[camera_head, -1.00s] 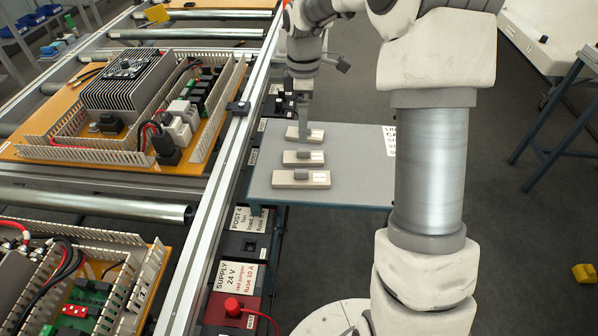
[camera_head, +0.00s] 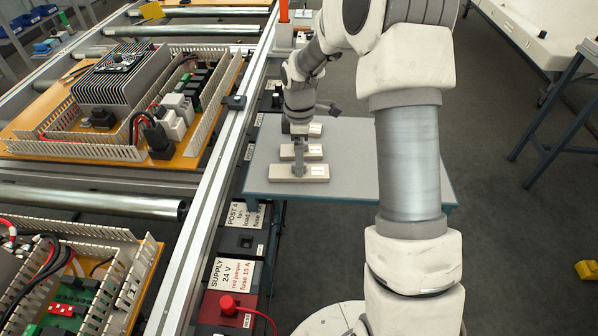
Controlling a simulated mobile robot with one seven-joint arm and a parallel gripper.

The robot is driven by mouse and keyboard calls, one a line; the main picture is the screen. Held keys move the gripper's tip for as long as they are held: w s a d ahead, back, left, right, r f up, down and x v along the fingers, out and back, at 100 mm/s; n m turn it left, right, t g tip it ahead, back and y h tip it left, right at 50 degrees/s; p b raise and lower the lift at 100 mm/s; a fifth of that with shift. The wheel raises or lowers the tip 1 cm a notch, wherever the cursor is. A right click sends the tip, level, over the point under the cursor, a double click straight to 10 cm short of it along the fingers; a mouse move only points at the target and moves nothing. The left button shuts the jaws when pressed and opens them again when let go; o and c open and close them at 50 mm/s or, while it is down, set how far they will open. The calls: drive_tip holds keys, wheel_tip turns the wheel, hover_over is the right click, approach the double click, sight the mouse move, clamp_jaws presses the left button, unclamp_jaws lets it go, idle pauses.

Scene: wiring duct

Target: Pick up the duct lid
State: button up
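Three pale beige duct lids lie in a row on the small grey table: a far lid (camera_head: 315,130), a middle lid (camera_head: 314,152) and a near lid (camera_head: 316,173). My gripper (camera_head: 299,170) points down at the near lid, its fingertips at the grey grip block on top. The fingers hide most of that block. I cannot tell whether they are apart or closed on it. The near lid appears to lie flat on the table. My wrist partly covers the far and middle lids.
A conveyor rail (camera_head: 222,150) runs along the table's left, with wooden boards of wired parts beyond it. A red supply box (camera_head: 230,308) stands in front at lower left. The right part of the grey table (camera_head: 355,160) is clear.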

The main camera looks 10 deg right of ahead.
wheel_tip(320, 180, down, 4)
drive_tip(key=shift+r+b, duration=0.25)
drive_tip(key=shift+b, duration=0.1)
drive_tip(key=c, duration=1.3)
drive_tip(key=shift+r, duration=0.1)
drive_tip(key=shift+c, duration=0.2)
